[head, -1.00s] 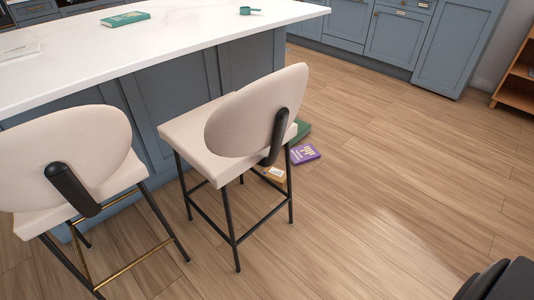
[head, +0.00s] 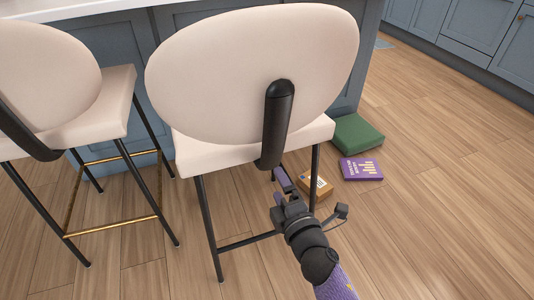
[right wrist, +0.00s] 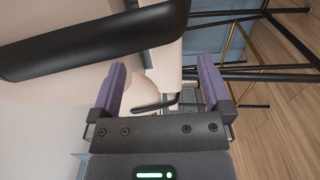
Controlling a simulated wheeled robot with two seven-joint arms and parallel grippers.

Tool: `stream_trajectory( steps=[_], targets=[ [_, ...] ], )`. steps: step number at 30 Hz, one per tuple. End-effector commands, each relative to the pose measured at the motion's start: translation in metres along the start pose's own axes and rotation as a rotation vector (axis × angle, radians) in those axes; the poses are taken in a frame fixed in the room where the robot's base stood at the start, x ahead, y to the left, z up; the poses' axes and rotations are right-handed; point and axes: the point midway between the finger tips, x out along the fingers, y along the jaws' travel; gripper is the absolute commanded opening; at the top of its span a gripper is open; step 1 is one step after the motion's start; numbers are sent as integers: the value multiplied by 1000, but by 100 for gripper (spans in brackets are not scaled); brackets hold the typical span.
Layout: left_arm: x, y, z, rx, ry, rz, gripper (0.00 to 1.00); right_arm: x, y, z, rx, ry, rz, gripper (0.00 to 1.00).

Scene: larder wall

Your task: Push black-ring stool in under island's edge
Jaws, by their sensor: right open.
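The black-ring stool (head: 250,70) has a cream seat and oval backrest, with a black bracket and black legs and foot ring. It stands upright in front of the blue island (head: 112,48), whose white top edge (head: 95,8) shows at the top left. My right gripper (head: 280,184) is open and empty, low behind the stool's backrest, close to the black bracket's lower end; I cannot tell whether it touches. In the right wrist view, the open jaws (right wrist: 162,72) face the stool's underside, with the bracket (right wrist: 90,42) across the upper left. My left gripper is not in view.
A gold-ring stool (head: 50,85) stands close on the left. A cardboard box (head: 314,184), a purple book (head: 361,168) and a green box (head: 356,134) lie on the floor just right of the black-ring stool. The wooden floor further right is clear.

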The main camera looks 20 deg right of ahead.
Motion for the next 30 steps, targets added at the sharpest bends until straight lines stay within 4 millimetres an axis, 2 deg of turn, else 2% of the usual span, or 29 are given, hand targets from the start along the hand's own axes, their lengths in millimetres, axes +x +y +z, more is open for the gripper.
stream_trajectory(
  steps=[1, 6, 9, 12, 16, 23, 30],
  targets=[
    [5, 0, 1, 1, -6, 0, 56, 17, -3, 0, -2, 1, 1, 100],
    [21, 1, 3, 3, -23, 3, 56, 74, -7, 0, 0, 0, -5, 100],
    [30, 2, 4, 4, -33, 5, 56, 99, -8, 0, 1, 0, -6, 100],
    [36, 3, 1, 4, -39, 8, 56, 117, -8, 0, 3, 0, -7, 100],
    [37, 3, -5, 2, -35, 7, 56, 127, -4, 0, 2, -1, -5, 100],
    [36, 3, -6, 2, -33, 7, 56, 128, -2, 0, 3, -1, -4, 100],
    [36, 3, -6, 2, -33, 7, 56, 128, -2, 0, 4, -1, -4, 49]
  ],
)
